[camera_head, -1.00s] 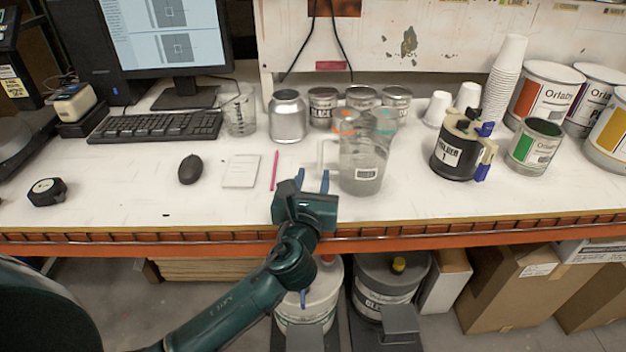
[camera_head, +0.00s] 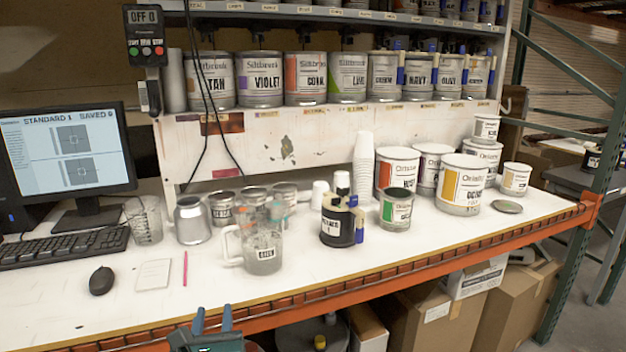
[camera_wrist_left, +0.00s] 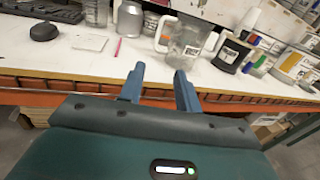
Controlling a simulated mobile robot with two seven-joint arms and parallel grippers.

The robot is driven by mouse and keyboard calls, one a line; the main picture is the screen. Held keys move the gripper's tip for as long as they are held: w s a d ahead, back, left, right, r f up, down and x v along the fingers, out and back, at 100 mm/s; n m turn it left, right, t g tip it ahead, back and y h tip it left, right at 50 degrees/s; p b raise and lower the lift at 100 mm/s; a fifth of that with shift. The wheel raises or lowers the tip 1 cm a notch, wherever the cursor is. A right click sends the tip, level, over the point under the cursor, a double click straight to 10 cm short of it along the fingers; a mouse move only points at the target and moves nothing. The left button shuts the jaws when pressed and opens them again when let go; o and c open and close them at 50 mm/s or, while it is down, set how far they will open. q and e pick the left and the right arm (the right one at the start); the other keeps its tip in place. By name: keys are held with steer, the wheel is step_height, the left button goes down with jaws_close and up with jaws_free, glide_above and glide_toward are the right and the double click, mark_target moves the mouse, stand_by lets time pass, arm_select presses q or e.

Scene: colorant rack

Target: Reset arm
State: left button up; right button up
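My left gripper (camera_head: 213,321) shows at the bottom of the head view, in front of the bench's front edge and lower than the things on top. Its two blue fingers are apart with nothing between them. They also show open and empty in the left wrist view (camera_wrist_left: 158,88), pointing at the bench. My right gripper is in neither view. The clear pitcher (camera_head: 262,250) stands upright on the white bench (camera_head: 330,280), beyond the left gripper and apart from it.
The bench's orange front beam (camera_head: 420,268) runs between my arm and the bench top. A black labelled can (camera_head: 337,228), paint cans (camera_head: 461,187) and stacked cups (camera_head: 362,170) stand to the right. A mouse (camera_head: 101,281) and keyboard (camera_head: 65,246) lie left. Cardboard boxes (camera_head: 430,318) sit below.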

arm_select(q)
steer(key=s+d+f+n+g+h, duration=0.1)
steer(key=s+f+n+g+h, duration=0.1)
steer(key=s+f+n, duration=0.35)
steer(key=s+d+f+n+g+h, duration=0.1)
steer(key=s+f+n+g+h, duration=0.15)
steer(key=f+n, duration=0.55)
steer(key=s+f+n+g+h, duration=0.1)
steer(key=s+f+n, duration=0.3)
steer(key=s+n, duration=0.3)
steer(key=s+d+f+n+g, duration=0.1)
steer(key=s+f+n, duration=0.3)
steer(key=s+n, duration=0.3)
steer(key=n, duration=0.3)
steer(key=shift+s+f+h, duration=0.15)
steer(key=shift+f+h, duration=0.2)
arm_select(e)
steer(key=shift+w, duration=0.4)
arm_select(q)
steer(key=shift+g, duration=0.25)
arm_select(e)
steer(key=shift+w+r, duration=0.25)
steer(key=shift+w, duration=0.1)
